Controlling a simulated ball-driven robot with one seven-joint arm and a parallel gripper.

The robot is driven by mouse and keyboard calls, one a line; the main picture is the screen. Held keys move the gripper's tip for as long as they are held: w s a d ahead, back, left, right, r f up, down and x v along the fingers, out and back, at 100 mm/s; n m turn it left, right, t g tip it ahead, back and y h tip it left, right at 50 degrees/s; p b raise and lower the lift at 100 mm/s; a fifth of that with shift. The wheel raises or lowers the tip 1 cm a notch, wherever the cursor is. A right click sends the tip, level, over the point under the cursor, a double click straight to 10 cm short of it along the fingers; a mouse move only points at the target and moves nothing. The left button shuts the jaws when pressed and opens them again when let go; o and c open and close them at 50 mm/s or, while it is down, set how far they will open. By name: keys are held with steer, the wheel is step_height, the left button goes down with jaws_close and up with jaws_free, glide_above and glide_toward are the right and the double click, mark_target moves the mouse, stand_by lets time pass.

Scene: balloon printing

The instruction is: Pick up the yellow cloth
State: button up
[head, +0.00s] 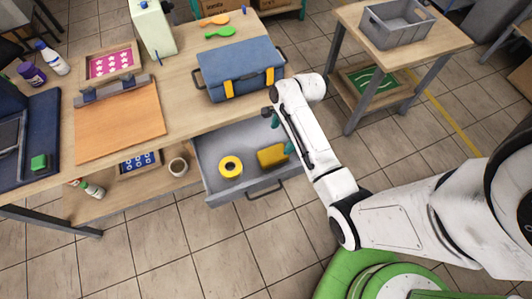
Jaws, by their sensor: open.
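The yellow cloth (270,157) lies in the right part of an open grey drawer (215,150) under the workbench. A yellow tape roll (230,166) lies to its left in the same drawer. My gripper (281,134) is over the drawer's right side, just above and right of the cloth in the picture. Its teal fingertips are apart, and the lower one shows beside the cloth's right end. I cannot tell whether it touches the cloth. My arm hides part of the drawer's right edge.
A blue toolbox (240,69) stands on the workbench (185,95) right behind the drawer. An orange board (120,122) lies further left. A cup (178,167) stands on the shelf left of the drawer. A side table (440,38) with a grey crate (397,27) stands at right. Floor in front is clear.

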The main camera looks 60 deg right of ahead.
mark_target(273, 154)
steer(key=x, duration=1)
steer(key=shift+a+f, duration=0.1)
steer(key=shift+f, duration=0.1)
steer(key=c, duration=1.1)
